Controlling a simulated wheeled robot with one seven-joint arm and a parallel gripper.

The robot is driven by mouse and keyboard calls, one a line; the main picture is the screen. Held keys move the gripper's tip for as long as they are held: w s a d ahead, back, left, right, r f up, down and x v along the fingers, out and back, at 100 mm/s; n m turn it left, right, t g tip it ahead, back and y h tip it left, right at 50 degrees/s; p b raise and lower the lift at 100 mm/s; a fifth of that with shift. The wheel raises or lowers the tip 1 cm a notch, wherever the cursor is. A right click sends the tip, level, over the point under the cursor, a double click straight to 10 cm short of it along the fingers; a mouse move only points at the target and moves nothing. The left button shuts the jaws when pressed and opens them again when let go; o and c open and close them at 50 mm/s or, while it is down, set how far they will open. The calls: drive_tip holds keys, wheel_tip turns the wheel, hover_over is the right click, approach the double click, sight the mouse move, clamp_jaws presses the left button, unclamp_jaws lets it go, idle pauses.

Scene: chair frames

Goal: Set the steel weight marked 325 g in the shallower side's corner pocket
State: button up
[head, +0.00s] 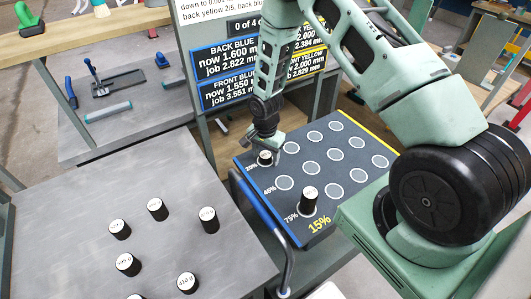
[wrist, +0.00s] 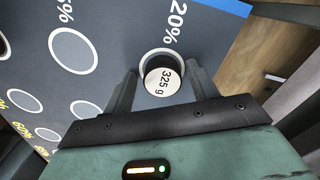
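The steel weight marked 325 g (wrist: 163,82) is a black cylinder with a white top. It stands upright at the corner pocket beside the white 20% mark; its base is partly hidden, so I cannot tell how fully it is seated. In the head view the weight (head: 265,158) is just below my gripper (head: 266,140). In the wrist view, the fingers of my gripper (wrist: 160,88) are on both sides of the weight, with a narrow gap at each. The dark board (head: 262,180) has rows of ringed pockets, a blue edge and a yellow edge.
Another weight (head: 309,197) stands on the board near the 75% mark. Several white-topped weights stand on the grey table (head: 60,215) at left. A sign (head: 226,62) behind lists blue and yellow values.

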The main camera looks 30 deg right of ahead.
sight(265, 154)
drive_tip(key=shift+w+r, duration=0.1)
drive_tip(key=shift+r+p, duration=0.45)
drive_tip(key=shift+r, duration=0.05)
wheel_tip(265, 154, up, 11)
drive_tip(key=b, duration=0.3)
drive_tip(key=s+a+r+n, duration=0.45)
drive_tip(key=a+r, duration=0.25)
drive_tip(key=a, duration=0.2)
drive_tip(key=s+a+r+n, duration=0.3)
drive_tip(key=s+n, duration=0.2)
drive_tip(key=s, duration=0.2)
drive_tip(key=s+a+r+n, duration=0.3)
drive_tip(key=s+a+n, duration=0.1)
drive_tip(key=s, duration=0.4)
drive_tip(key=s+a+r+n, duration=0.3)
drive_tip(key=s+r+n, duration=0.1)
drive_tip(key=s+n, duration=0.3)
drive_tip(key=shift+s+a+y, duration=0.3)
drive_tip(key=shift+s+a, duration=0.1)
drive_tip(key=shift+s, duration=0.2)
